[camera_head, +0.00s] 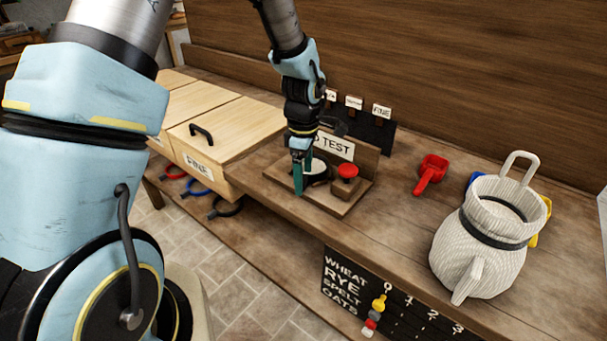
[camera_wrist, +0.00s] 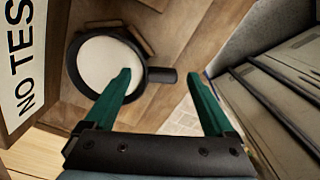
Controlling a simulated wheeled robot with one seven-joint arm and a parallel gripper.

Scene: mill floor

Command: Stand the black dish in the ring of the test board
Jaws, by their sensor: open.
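The black dish (camera_wrist: 148,76) has a dark rim, a short handle and a pale, flat filling. In the head view its pale top (camera_head: 317,168) shows on the wooden test board (camera_head: 333,204), left of the red knob. Wooden pieces show at the dish's edge in the wrist view, but I cannot tell whether it sits fully in the ring. My gripper (camera_head: 301,178) is over the board's near left part, beside the dish. In the wrist view my open green fingers (camera_wrist: 158,75) lie either side of the handle's line, with nothing held between them.
A red knob (camera_head: 347,171) on a block stands on the board. A test sign (camera_head: 335,146) stands behind. Wooden drawers (camera_head: 215,135) are at left. A red scoop (camera_head: 430,173) and a pale ribbed jug (camera_head: 482,245) stand at right.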

